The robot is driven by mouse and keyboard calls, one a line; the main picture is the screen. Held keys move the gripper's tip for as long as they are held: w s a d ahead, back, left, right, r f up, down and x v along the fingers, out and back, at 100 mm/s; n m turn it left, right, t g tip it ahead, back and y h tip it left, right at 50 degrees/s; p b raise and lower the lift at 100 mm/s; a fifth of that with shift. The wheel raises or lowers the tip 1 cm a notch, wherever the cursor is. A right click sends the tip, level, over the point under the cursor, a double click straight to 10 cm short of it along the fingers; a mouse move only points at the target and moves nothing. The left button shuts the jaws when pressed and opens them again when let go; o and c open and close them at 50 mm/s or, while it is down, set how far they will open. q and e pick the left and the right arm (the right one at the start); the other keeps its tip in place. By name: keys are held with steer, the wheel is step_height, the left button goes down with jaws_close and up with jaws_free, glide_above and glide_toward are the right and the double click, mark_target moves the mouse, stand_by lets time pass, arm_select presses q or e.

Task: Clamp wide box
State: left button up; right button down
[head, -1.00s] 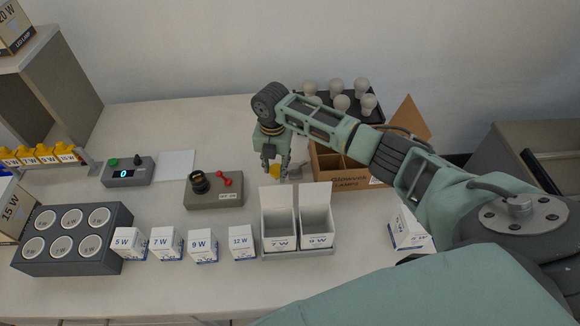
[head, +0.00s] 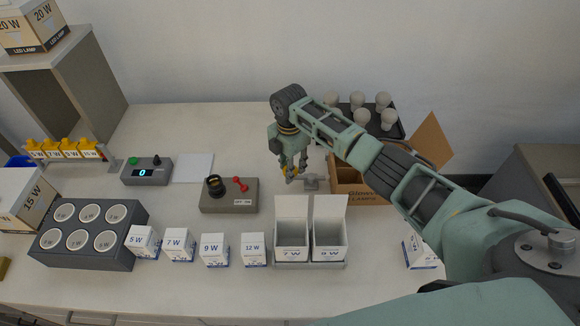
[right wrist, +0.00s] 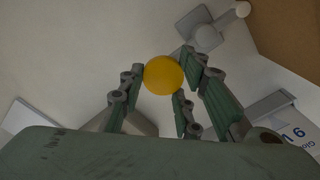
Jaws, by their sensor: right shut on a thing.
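My right gripper (head: 291,172) is low over the middle of the table, shut on a yellow round-topped piece (right wrist: 164,75). In the right wrist view the piece sits between the fingertips; its lower part is hidden. A grey fixture (head: 312,183) with a rod stands just right of the gripper; it also shows in the right wrist view (right wrist: 206,38). No box is plainly marked as the wide one. Two open white boxes, left (head: 292,239) and right (head: 329,239), stand in a grey holder in front. A brown carton (head: 360,192) stands open to the right. My left gripper is not in view.
A grey tester (head: 243,203) with a black socket and red lever lies left of the gripper. Small white boxes line the front, including the 12 W one (head: 254,250). A grey block with several round sockets (head: 125,250) is at left. Bulbs stand on a black tray (head: 397,131) behind.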

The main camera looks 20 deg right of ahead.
steer(key=shift+w+a+r, duration=0.15)
steer(key=shift+w+r, duration=0.05)
steer(key=shift+w, duration=0.05)
steer(key=c, duration=1.6)
jaws_free()
steer(key=shift+c, duration=0.2)
steer(key=shift+o, duration=1.2)
steer(key=shift+w+f, duration=0.1)
step_height(320, 180, up, 12)
